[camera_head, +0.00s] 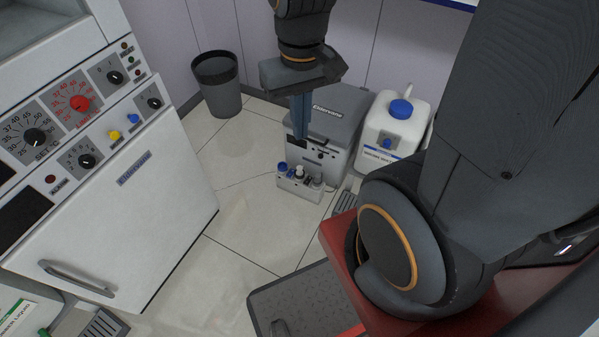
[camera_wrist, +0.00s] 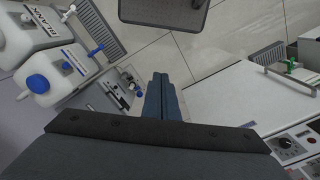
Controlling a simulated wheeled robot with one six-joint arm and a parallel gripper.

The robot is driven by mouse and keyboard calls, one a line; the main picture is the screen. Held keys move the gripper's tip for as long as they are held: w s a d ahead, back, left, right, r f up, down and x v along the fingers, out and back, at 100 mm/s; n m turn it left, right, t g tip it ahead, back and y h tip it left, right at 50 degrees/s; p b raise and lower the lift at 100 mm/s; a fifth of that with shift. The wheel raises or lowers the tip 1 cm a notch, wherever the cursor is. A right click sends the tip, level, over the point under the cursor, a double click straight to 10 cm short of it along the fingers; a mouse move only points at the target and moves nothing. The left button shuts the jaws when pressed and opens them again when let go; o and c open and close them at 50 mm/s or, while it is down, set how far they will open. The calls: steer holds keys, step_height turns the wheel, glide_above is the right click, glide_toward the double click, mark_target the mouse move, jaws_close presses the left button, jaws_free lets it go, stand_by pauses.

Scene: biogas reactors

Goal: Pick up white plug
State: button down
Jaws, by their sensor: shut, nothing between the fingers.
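The white plug (camera_head: 299,171) stands in a small light rack (camera_head: 300,188) on the floor, in front of a grey box. A blue plug (camera_head: 282,168) is on its left and a grey plug (camera_head: 317,182) on its right. My gripper (camera_head: 300,136) points down above the rack, its long blue-grey fingers closed together and empty, apart from the plugs. In the wrist view my gripper (camera_wrist: 160,76) covers the centre; the rack (camera_wrist: 128,82) shows small just left of the fingers, and I cannot pick out the white plug there.
The grey box (camera_head: 330,115) stands close behind the fingers. A white canister with a blue cap (camera_head: 392,125) is to its right. A dark bin (camera_head: 218,84) stands at the back left, and a white cabinet with knobs (camera_head: 125,215) fills the left. Tiled floor between is clear.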

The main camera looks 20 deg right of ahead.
steer(key=c, duration=2.2)
jaws_free()
steer(key=shift+w, duration=0.1)
steer(key=o, duration=0.7)
steer(key=w+f, duration=0.1)
steer(key=f+b, duration=0.1)
steer(key=w+b, duration=0.1)
steer(key=shift+w+d+f+n, duration=0.3)
steer(key=shift+f+n, duration=0.1)
steer(key=n+h+b, duration=0.1)
steer(key=n+b, duration=1.7)
steer(key=b, duration=1)
glide_above(299, 167)
steer(key=a, duration=0.1)
steer(key=f, duration=3.9)
steer(key=s+f, duration=0.1)
steer(key=f, duration=1.8)
steer(key=shift+f, duration=0.2)
steer(key=shift+w+d+f+b, duration=0.15)
steer(key=shift+f+b, duration=0.3)
steer(key=shift+f, duration=0.4)
steer(key=shift+w+d+f+b, duration=0.15)
steer(key=shift+f+b, duration=0.25)
steer(key=shift+f, duration=0.45)
steer(key=shift+w+d+f+b, duration=0.1)
steer(key=shift+d+f+b, duration=0.1)
steer(key=shift+f+b, duration=0.45)
